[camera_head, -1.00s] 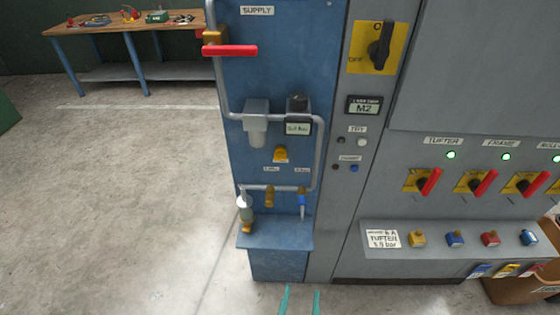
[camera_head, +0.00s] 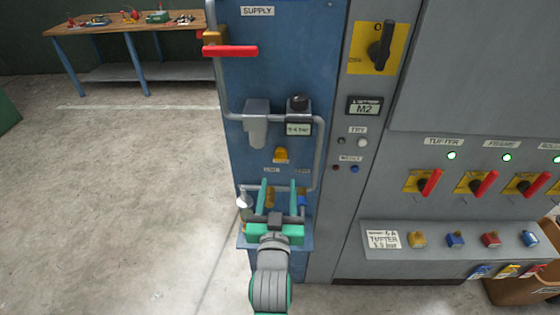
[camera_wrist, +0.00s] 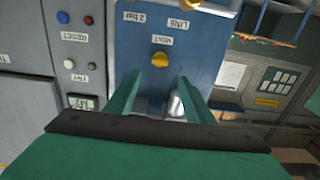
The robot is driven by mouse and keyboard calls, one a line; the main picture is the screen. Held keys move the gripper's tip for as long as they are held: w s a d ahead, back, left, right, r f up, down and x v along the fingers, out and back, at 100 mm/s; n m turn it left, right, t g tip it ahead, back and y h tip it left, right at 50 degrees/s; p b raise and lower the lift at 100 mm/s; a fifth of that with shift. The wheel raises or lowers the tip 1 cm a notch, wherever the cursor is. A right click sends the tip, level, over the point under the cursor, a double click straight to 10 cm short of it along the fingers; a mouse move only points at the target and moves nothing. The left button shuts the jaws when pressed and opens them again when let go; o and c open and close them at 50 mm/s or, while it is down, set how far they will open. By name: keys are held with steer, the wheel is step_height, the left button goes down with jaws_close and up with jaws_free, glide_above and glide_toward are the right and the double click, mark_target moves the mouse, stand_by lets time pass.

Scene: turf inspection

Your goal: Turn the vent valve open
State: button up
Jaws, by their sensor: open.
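The vent valve (camera_head: 281,153) is a small yellow knob on the blue supply panel, below the pipe fittings. It also shows in the wrist view (camera_wrist: 160,59), beside an upside-down VENT label. My gripper (camera_head: 278,184) is in front of the lower panel, its fingers pointing up and appearing just below the knob in the head view. In the wrist view my gripper (camera_wrist: 158,80) has its two green fingers apart, with the knob beyond the tips and between their lines. The jaws are open and empty. The knob's exact turn angle is too small to tell.
A grey filter (camera_head: 256,120) and a dark-topped regulator (camera_head: 298,106) sit just above the knob. A red supply lever (camera_head: 230,51) lies horizontal higher up. Brass fittings, partly behind my fingers, stand on the low ledge. The grey switch cabinet (camera_head: 360,190) is to the right; open floor is left.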

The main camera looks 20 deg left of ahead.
mark_target(280, 159)
steer(key=x, duration=1)
steer(key=shift+w, duration=0.25)
steer(key=c, duration=1)
